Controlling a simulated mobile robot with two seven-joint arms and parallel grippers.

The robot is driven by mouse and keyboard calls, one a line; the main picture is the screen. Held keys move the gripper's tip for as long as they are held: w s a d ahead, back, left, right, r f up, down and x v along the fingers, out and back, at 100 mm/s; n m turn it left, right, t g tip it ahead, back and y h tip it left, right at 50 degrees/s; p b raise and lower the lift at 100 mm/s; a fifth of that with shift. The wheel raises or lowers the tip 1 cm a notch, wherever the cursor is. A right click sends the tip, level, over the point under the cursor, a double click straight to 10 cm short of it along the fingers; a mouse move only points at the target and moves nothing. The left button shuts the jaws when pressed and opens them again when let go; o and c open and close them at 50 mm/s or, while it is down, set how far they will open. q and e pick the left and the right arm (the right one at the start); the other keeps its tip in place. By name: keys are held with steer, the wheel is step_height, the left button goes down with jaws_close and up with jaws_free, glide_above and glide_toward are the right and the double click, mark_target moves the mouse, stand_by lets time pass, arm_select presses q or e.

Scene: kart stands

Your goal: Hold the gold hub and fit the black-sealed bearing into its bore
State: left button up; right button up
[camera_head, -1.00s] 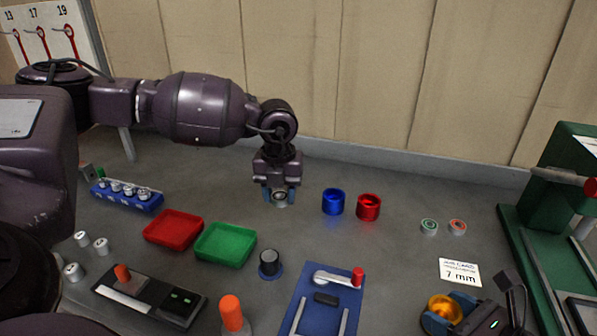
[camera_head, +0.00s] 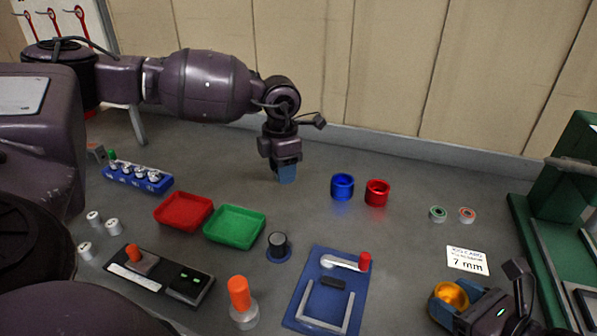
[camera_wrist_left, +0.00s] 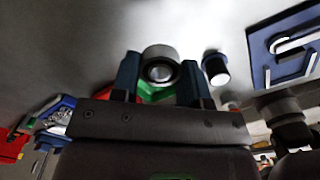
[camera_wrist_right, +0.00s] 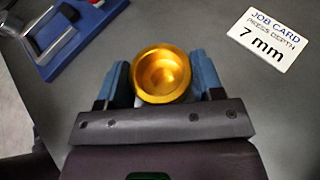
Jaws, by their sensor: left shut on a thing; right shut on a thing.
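My right gripper (camera_head: 456,303) is shut on the gold hub (camera_head: 452,293) at the lower right of the head view. The right wrist view shows the hub (camera_wrist_right: 163,75) between the blue fingers, its round bore open toward that camera and empty. My left gripper (camera_head: 287,174) is above the bench, left of the blue cup. In the left wrist view it is shut on a metal ring with a dark centre, the bearing (camera_wrist_left: 160,70). The fingers hide the bearing in the head view. Bearing and hub are well apart.
A blue cup (camera_head: 342,187) and a red cup (camera_head: 377,193) stand at the back. Two bearings, green-sealed (camera_head: 438,214) and orange-sealed (camera_head: 467,215), lie to the right. A blue fixture (camera_head: 325,268) lies between the grippers. A green press (camera_head: 572,185) stands far right.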

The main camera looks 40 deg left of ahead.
mark_target(284, 208)
arm_select(q)
step_height(284, 208, down, 9)
stand_by(0.5)
steer(key=shift+f, duration=0.2)
steer(key=o, duration=1)
steer(key=shift+c, duration=0.2)
steer(key=shift+r, duration=0.2)
step_height(284, 208, up, 12)
